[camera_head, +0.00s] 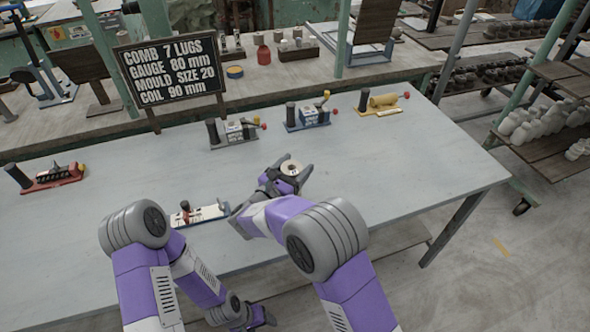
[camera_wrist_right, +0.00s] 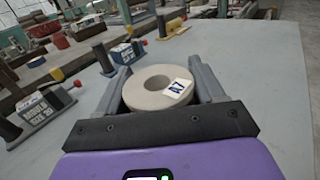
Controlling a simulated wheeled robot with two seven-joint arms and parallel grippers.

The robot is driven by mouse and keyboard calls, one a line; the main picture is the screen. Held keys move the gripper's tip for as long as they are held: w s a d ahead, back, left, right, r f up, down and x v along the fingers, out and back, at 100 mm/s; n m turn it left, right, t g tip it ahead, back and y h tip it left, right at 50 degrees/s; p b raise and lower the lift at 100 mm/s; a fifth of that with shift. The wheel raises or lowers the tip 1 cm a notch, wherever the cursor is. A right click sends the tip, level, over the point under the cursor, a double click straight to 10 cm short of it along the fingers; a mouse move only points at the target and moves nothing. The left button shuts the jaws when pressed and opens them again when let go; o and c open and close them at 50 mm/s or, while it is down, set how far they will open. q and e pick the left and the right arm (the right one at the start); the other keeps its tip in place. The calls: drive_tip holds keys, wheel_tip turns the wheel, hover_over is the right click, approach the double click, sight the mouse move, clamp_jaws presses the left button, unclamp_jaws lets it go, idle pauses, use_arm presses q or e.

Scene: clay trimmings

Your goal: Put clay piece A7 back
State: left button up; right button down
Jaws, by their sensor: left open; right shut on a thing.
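Clay piece A7 (camera_wrist_right: 158,87) is a pale, thick ring with a round hole and a white label reading A7. It also shows in the head view (camera_head: 291,168). My right gripper (camera_head: 288,178) is shut on it, with a finger on each side, over the middle of the table. In the right wrist view the grey fingers (camera_wrist_right: 160,82) flank the ring. My left gripper (camera_head: 262,319) is open and empty, low in the head view by the table's front edge. I cannot tell which spot on the table belongs to A7.
A black sign (camera_head: 168,68) stands behind. The table's right part is clear.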

drive_tip(key=shift+r, duration=0.15)
drive_tip(key=shift+c, duration=0.7)
unclamp_jaws()
drive_tip(key=shift+f, duration=0.2)
use_arm(q)
drive_tip(key=shift+r, duration=0.1)
use_arm(e)
drive_tip(key=shift+r, duration=0.15)
